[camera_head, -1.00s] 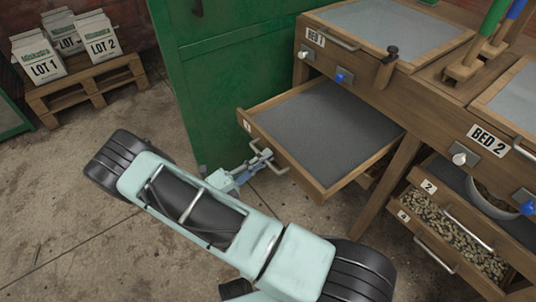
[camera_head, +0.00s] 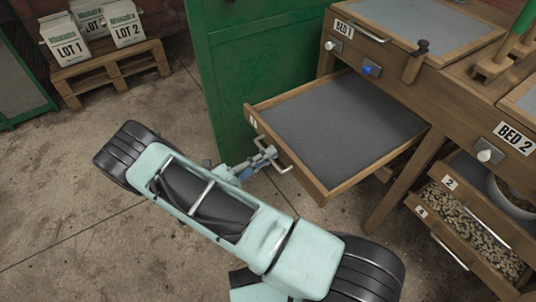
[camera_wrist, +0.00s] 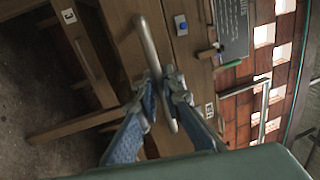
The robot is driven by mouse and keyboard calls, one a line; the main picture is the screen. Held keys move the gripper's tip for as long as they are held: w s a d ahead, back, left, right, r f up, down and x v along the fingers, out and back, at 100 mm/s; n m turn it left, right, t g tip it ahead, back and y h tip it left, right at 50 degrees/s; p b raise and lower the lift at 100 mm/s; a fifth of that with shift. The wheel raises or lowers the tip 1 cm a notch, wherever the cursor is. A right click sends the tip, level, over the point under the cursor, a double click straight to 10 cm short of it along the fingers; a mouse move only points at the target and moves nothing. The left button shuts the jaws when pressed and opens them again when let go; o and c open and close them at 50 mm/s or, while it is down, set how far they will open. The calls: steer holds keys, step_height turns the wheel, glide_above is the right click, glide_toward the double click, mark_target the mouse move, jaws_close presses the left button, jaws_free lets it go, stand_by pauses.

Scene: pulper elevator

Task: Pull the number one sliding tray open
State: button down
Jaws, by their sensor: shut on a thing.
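The number one sliding tray (camera_head: 345,125) is a wooden drawer with a grey bed, standing well out from under the BED 1 table (camera_head: 400,68). A small label, hard to read, is on its front edge, and a metal bar handle (camera_head: 286,166) is on its front. My gripper (camera_head: 270,155) is at this handle, its fingers shut on the bar. In the wrist view the blue-grey fingers (camera_wrist: 158,88) lie on both sides of the metal bar (camera_wrist: 147,45). The tray's inner end is hidden under the table.
A green metal panel (camera_head: 235,75) stands close to the tray's left side. A pallet (camera_head: 105,72) with lot bags is at the back left. Trays holding beans (camera_head: 475,225) stand out below BED 2 at right. The concrete floor at left is clear.

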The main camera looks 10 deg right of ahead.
steer(key=c, duration=2.1)
jaws_free()
steer(key=shift+a, duration=0.1)
steer(key=v, duration=1.2)
